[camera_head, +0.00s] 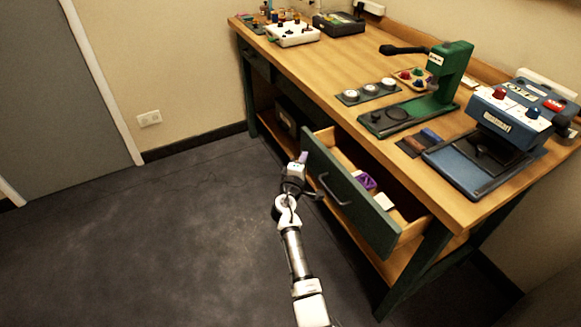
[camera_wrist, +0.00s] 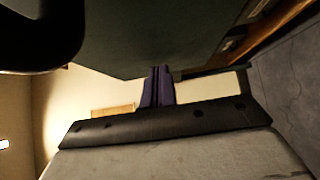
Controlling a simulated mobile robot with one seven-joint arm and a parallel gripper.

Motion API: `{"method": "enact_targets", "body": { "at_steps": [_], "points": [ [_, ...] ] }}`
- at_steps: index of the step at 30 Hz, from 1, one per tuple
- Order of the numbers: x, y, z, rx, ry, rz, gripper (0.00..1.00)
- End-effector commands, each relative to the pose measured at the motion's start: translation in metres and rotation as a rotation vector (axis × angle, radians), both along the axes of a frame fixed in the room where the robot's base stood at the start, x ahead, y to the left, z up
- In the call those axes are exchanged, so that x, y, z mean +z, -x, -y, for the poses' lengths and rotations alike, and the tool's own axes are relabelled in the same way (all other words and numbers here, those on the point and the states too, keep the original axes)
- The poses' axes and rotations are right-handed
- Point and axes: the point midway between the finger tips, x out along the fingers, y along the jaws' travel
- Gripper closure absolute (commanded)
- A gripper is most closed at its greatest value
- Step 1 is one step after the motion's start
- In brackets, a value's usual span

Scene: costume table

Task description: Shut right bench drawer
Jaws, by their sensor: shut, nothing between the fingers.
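The right bench drawer (camera_head: 348,196) stands open, its dark green front pulled out from the bench. A curved metal handle (camera_head: 334,190) is on that front. Inside lie a purple item (camera_head: 365,181) and a pale block (camera_head: 384,202). My gripper (camera_head: 303,157) is shut and empty, in front of the drawer front near its left end, left of the handle. In the wrist view, the purple fingertips (camera_wrist: 158,72) are together at the edge of a dark green panel (camera_wrist: 150,35), apparently the drawer front. I cannot tell whether they touch it.
The wooden bench top (camera_head: 330,75) carries a green press (camera_head: 447,72), a blue machine (camera_head: 505,120) and a tray of round discs (camera_head: 367,92). A lower shelf (camera_head: 405,262) runs under the drawer. The dark floor (camera_head: 150,240) to the left is clear.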

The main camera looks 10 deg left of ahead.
Motion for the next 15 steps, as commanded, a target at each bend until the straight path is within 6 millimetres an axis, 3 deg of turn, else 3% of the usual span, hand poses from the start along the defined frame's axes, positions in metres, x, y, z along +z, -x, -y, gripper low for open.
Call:
{"method": "enact_targets", "body": {
  "at_steps": [6,15],
  "points": [
    [-0.002,-0.034,0.045,-0.006,0.000,0.002,1.00],
    [-0.002,-0.071,0.090,-0.005,0.001,0.001,1.00]
  ]
}}
